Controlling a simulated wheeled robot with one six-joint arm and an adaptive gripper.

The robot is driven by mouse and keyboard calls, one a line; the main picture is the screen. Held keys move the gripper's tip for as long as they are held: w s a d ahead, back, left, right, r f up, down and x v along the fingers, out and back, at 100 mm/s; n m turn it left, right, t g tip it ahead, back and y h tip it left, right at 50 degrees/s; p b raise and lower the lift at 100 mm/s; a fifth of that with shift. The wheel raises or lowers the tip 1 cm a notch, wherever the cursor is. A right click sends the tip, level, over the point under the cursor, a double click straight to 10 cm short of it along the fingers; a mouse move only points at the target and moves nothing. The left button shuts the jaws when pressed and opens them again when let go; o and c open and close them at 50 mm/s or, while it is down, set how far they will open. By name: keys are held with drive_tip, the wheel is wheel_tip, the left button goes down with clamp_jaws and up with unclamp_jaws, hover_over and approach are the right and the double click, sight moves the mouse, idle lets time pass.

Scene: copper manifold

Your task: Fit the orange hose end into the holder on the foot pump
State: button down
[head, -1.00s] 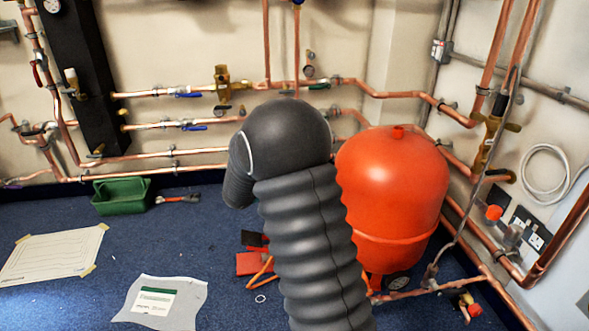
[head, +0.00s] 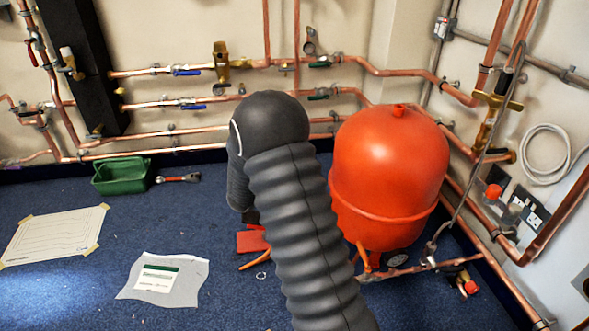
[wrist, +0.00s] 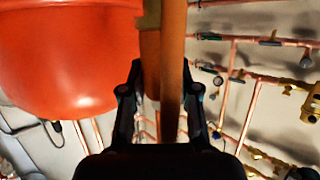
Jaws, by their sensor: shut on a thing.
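The foot pump shows as a red piece (head: 252,241) on the blue carpet, just left of my arm. The rest of it is hidden behind my arm, and I cannot make out its holder. A short length of orange hose (head: 256,261) lies on the carpet beside it. In the wrist view my gripper (wrist: 163,80) is shut on the orange hose (wrist: 172,60), which runs upright between the fingers and out of the top of the picture. I cannot make out the hose end itself. My arm hides the gripper in the head view.
A large red tank (head: 388,175) stands close right of my arm and fills the left of the wrist view (wrist: 65,55). Copper pipes (head: 470,95) run along the walls. A green tray (head: 124,176), a wrench (head: 178,178) and paper sheets (head: 55,235) lie on the carpet at left.

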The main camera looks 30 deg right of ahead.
drive_tip(key=shift+f, duration=11.95)
drive_tip(key=shift+f, duration=0.2)
